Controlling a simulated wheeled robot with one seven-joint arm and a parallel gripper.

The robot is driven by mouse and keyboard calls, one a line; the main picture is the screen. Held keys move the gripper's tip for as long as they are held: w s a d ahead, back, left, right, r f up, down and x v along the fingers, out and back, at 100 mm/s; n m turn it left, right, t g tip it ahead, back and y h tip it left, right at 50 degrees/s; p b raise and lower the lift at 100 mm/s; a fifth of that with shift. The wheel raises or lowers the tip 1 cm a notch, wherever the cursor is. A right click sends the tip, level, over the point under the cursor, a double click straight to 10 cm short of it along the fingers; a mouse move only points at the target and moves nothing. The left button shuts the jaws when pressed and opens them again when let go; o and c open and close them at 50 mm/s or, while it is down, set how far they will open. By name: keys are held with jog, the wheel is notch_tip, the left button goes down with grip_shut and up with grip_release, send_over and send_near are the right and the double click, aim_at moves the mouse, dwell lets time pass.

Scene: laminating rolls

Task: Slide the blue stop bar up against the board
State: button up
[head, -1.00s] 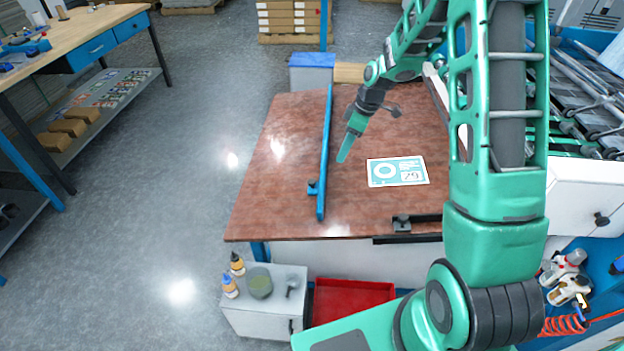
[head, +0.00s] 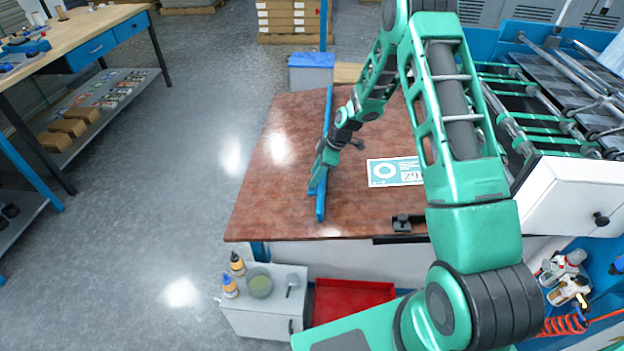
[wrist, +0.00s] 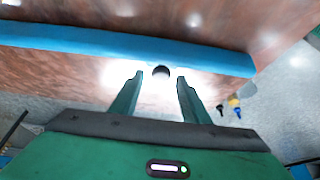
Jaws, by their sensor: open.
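The long blue stop bar (head: 321,207) lies on the brown tabletop, running from the back edge towards the front. It crosses the top of the wrist view (wrist: 60,40). The flat white and teal printed board (head: 394,172) lies to its right, with bare tabletop between them. My gripper (head: 315,188) is low at the bar's near part and covers its knob in the head view. In the wrist view my open fingers (wrist: 160,80) stand on either side of the dark knob (wrist: 161,71) at the bar's edge. Whether they touch it I cannot tell.
A dark clamp-like block (head: 402,222) sits at the table's front edge. A small cabinet (head: 265,318) with bottles and a red tray (head: 352,300) stand in front. A machine with rollers (head: 545,100) is on the right. The tabletop (head: 265,200) left of the bar is clear.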

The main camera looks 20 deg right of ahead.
jog(key=shift+x, duration=1.05)
grip_shut()
jog(key=shift+r, duration=0.1)
